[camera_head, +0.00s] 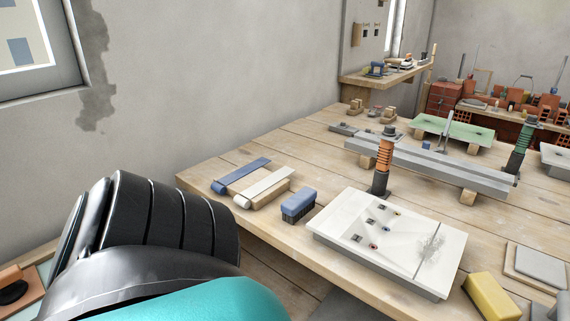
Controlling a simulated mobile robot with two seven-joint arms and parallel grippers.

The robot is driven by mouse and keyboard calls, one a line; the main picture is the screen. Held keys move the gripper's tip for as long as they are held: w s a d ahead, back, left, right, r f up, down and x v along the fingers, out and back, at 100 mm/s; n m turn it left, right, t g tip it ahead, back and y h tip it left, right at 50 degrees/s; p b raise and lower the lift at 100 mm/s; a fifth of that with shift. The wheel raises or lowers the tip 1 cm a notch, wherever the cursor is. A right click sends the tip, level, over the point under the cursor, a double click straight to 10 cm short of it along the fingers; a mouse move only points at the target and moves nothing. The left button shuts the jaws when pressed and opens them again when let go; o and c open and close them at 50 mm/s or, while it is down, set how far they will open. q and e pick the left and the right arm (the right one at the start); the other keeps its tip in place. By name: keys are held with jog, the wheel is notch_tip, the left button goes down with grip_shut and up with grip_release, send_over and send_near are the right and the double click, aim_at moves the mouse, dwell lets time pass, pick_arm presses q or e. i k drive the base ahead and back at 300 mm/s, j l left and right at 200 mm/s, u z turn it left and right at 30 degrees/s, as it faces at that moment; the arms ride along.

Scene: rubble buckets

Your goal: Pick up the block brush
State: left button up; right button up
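The block brush (298,205) appears to be the small block with a blue top and dark bristle-like sides. It rests on the wooden workbench (330,262) near the front edge, left of a white slab. Nothing touches it and it is fully visible. A black ribbed and teal part of my arm fills the lower left of the head view, in front of the bench. No gripper fingers show in the view, so neither gripper can be placed relative to the brush.
Two flat-bladed tools, one blue (241,174) and one cream (265,187), lie left of the brush. The white slab (345,230) with small items stands right of it. A yellow block (491,297) and a long grey bar (430,165) are farther right.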

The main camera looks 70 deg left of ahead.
aim_at(294, 208)
jog(key=u, duration=2)
